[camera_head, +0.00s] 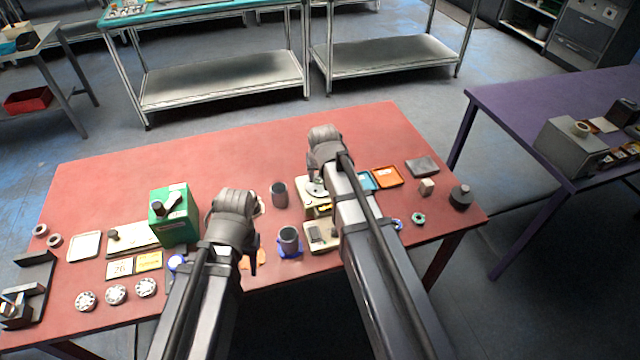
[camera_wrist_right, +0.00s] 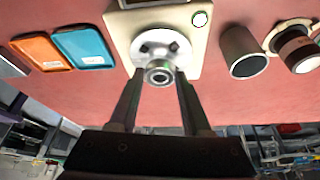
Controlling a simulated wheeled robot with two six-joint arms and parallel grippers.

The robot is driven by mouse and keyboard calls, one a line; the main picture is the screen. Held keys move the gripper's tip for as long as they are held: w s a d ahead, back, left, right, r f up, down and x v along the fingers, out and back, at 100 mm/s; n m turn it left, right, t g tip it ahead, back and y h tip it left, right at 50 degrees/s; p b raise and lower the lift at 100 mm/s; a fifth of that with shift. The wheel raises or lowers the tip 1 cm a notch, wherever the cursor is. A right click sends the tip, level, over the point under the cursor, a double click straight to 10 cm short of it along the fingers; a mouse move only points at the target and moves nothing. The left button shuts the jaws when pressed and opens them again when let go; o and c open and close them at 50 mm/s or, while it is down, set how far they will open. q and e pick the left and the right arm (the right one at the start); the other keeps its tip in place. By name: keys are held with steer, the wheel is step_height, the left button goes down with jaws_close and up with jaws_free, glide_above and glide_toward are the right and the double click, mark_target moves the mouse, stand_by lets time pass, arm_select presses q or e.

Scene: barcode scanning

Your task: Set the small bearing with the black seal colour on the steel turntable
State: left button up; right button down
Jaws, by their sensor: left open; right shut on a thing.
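In the right wrist view, the small bearing (camera_wrist_right: 159,75) is a metal ring with a dark band around its bore. My right gripper (camera_wrist_right: 160,82) is shut on it, a finger on each side. The bearing overlaps the near edge of the steel turntable (camera_wrist_right: 164,42); I cannot tell if it touches. The turntable is a round disc with dark openings on a cream base (camera_wrist_right: 195,68). In the head view, the right gripper (camera_head: 318,182) is over the turntable (camera_head: 315,190) and hides the bearing. My left gripper (camera_head: 240,258) is open over the table's front middle.
A blue tray (camera_head: 366,181) and an orange tray (camera_head: 387,176) lie right of the turntable. Grey cups (camera_head: 279,194) (camera_head: 289,240) stand between my arms. A green box (camera_head: 175,214) stands left, with several bearings (camera_head: 116,294) nearer the front. The table's back is clear.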

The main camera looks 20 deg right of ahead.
arm_select(q)
steer(key=shift+f+b, duration=0.45)
steer(key=shift+f, duration=0.5)
arm_select(e)
steer(key=shift+f, duration=0.9)
arm_select(q)
steer(key=shift+f, duration=0.15)
arm_select(e)
steer(key=shift+f, duration=0.15)
steer(key=shift+c, duration=1.8)
jaws_free()
steer(key=d+p+v, duration=0.1)
steer(key=p+v, duration=1)
steer(key=v, duration=0.1)
arm_select(q)
step_height(320, 180, up, 11)
steer(key=shift+r, duration=0.2)
arm_select(e)
steer(key=s+a+n+g, duration=0.2)
steer(key=s+a, duration=0.4)
steer(key=s, duration=0.3)
steer(key=s+a+f+n+g, duration=0.1)
steer(key=s+a+n+g, duration=0.1)
steer(key=s+a, duration=0.5)
steer(key=s+n, duration=0.1)
steer(key=s, duration=0.1)
steer(key=shift+s+a+f+n+g+h, duration=0.15)
steer(key=shift+s+a+n+g+h, duration=0.15)
steer(key=shift+s+g+h, duration=0.1)
steer(key=shift+w, duration=0.1)
